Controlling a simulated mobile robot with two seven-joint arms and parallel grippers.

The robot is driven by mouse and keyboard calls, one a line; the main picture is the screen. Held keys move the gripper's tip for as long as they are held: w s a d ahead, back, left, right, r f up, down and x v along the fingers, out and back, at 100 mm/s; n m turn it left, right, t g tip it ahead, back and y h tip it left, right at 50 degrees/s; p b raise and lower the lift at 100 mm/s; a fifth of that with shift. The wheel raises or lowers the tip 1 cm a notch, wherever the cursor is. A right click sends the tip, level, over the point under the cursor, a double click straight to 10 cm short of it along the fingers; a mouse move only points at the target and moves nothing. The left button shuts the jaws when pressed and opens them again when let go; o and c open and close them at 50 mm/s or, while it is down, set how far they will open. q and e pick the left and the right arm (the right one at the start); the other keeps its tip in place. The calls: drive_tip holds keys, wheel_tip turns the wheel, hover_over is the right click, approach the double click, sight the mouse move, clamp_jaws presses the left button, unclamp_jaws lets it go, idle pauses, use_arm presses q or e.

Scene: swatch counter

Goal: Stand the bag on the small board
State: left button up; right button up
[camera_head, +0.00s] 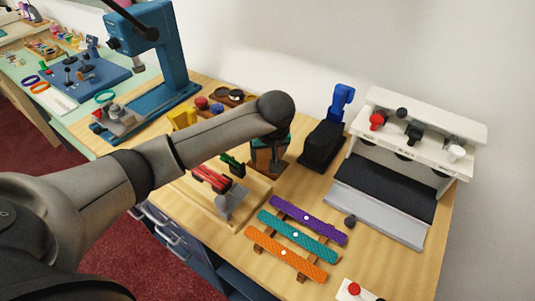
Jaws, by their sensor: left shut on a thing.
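My left arm reaches across from the left, and its wrist hangs over the middle of the counter. The left gripper (272,145) points down below the wrist and is mostly hidden by it. It is shut on a small brown bag (264,157), of which only the lower part shows. A small dark brown board (279,166) shows just under and beside the bag. I cannot tell whether the bag touches the board. My right gripper is not in view.
A wooden stand with red and green clamps (212,179) is close in front. Purple (308,219), teal (297,236) and orange (285,254) strips lie front right. A black block with a blue arm (321,145) and a white-topped unit (425,125) stand right. A blue press (170,50) stands behind left.

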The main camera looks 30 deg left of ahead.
use_arm(q)
drive_tip(key=shift+f, duration=0.2)
drive_tip(key=o, duration=1.2)
drive_tip(key=shift+o, duration=0.2)
drive_tip(key=shift+r, duration=0.4)
drive_tip(key=p+v, duration=0.1)
drive_tip(key=v, duration=1)
drive_tip(key=shift+s+r+p, duration=0.15)
drive_tip(key=shift+r+p, duration=0.05)
drive_tip(key=shift+p, duration=0.15)
drive_tip(key=shift+s+d+f, duration=0.1)
drive_tip(key=shift+d, duration=0.05)
